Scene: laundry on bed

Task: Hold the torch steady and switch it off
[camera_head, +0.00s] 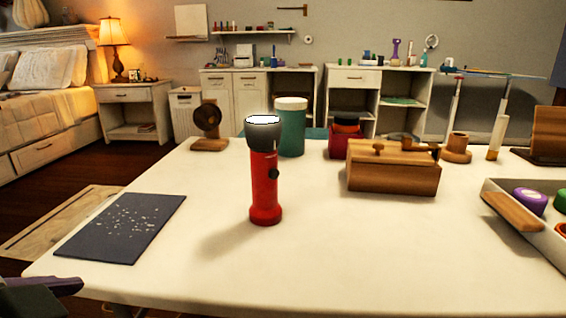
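A red torch (264,190) with a black head stands upright on the white table, its lens facing up. The lens (264,119) looks bright white. A small dark switch (273,173) sits on the right side of the torch's body. Part of my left gripper (42,288), dark with a purple edge, shows at the bottom left corner, at the table's near left edge and well apart from the torch. Its fingertips are not clear enough to tell open from shut. My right gripper is not in view. Nothing touches the torch.
The white table (350,260) is clear in front of the torch. A dark speckled mat (122,228) lies left. Behind stand a teal canister (291,128), a wooden box (393,172) and a wooden stand (209,128). A tray (540,232) holds items at the right edge.

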